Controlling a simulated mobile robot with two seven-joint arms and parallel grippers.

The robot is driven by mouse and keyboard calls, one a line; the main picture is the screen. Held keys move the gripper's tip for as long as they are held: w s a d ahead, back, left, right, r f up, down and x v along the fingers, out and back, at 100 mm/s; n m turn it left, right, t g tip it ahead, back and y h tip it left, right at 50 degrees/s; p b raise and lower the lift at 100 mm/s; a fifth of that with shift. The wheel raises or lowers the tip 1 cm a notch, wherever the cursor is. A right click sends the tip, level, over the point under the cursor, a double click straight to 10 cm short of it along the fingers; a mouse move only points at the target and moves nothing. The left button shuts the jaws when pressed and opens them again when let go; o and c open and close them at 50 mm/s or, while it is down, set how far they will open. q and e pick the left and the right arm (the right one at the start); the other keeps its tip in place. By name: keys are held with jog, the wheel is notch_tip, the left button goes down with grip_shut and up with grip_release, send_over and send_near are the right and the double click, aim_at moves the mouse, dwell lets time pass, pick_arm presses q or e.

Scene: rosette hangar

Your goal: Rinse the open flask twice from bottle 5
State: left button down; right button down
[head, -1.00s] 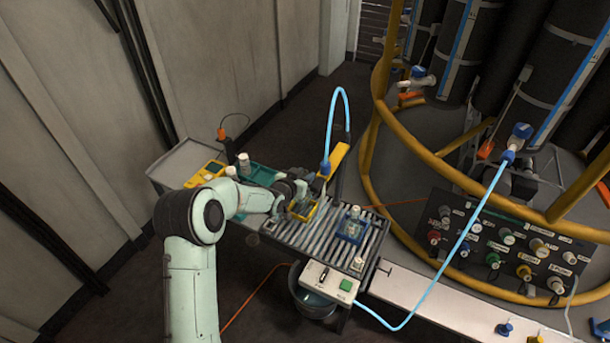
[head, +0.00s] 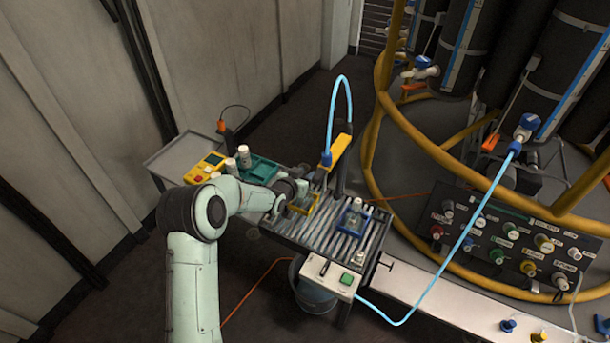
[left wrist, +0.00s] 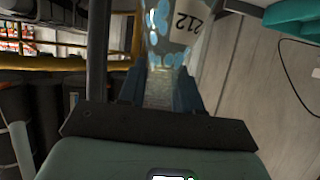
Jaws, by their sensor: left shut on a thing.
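My left gripper (head: 297,194) is at the yellow holder (head: 313,212) on the slatted bench. In the left wrist view its fingers (left wrist: 163,90) are shut on a clear glass flask (left wrist: 168,52), which has blue patches and a label reading 212. In the head view the flask is mostly hidden by the gripper. A pale blue tube (head: 490,195) runs from the blue-capped spigot of a dark bottle (head: 560,60) on the rosette. The bottle's number cannot be read. My right gripper is not in view.
A blue holder (head: 346,228) with a vessel stands right of the yellow one. A yellow arm (head: 341,148) carries a tube loop above the bench. A switch box (head: 331,278) with a green button and a bucket (head: 318,303) are at the front. Yellow rails ring the rosette.

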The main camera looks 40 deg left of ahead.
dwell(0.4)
pick_arm(q)
jog(key=shift+f+b, duration=0.9)
jog(key=shift+f, duration=0.15)
jog(key=shift+f+b, duration=0.4)
jog(key=shift+f+b, duration=0.35)
jog(key=shift+f, duration=0.15)
jog(key=shift+f+b, duration=0.25)
jog(key=shift+b, duration=0.1)
jog(key=shift+c, duration=0.7)
grip_release()
